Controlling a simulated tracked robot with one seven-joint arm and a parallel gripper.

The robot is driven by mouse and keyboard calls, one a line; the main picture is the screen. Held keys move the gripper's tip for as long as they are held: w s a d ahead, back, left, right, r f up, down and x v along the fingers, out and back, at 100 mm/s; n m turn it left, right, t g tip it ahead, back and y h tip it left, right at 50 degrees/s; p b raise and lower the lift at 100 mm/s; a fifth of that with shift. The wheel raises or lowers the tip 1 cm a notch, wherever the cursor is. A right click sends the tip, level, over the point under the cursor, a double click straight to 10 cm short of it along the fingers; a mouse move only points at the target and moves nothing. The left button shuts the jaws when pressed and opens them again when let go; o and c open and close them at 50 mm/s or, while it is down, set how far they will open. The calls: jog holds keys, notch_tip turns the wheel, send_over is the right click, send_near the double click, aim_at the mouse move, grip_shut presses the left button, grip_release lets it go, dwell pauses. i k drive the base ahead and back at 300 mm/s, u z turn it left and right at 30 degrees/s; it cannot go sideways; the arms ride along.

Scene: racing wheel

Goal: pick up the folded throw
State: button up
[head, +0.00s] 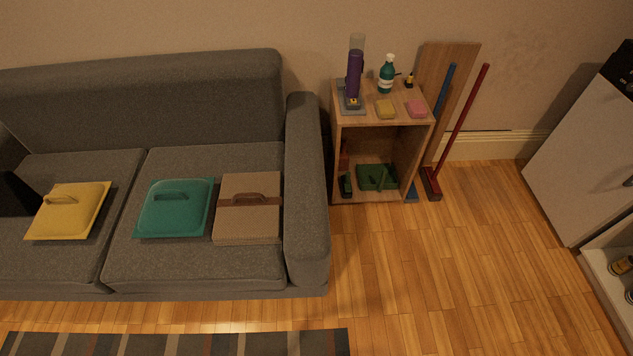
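The folded throw (238,222) appears to be the tan-brown, flat, squarish bundle on the right seat of the grey sofa (222,265). A darker brown strap with a raised handle runs across its top. It lies flat next to the sofa's right armrest. A teal flat piece (160,222) with a handle lies just left of it, very close; I cannot tell if they touch. My gripper is not in view.
A yellow flat piece (66,222) with a handle and a black object (15,196) are further left on the sofa. A wooden cabinet (384,131) with cleaning items stands right of the armrest. A striped rug (200,344) lies in front; wooden floor (450,290) is clear.

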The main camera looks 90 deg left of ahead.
aim_at(251, 206)
jog(key=z, duration=0.05)
jog(key=i, duration=0.4)
jog(key=u, duration=3.75)
jog(key=i, duration=1)
jog(key=z, duration=0.2)
jog(key=k, duration=0.7)
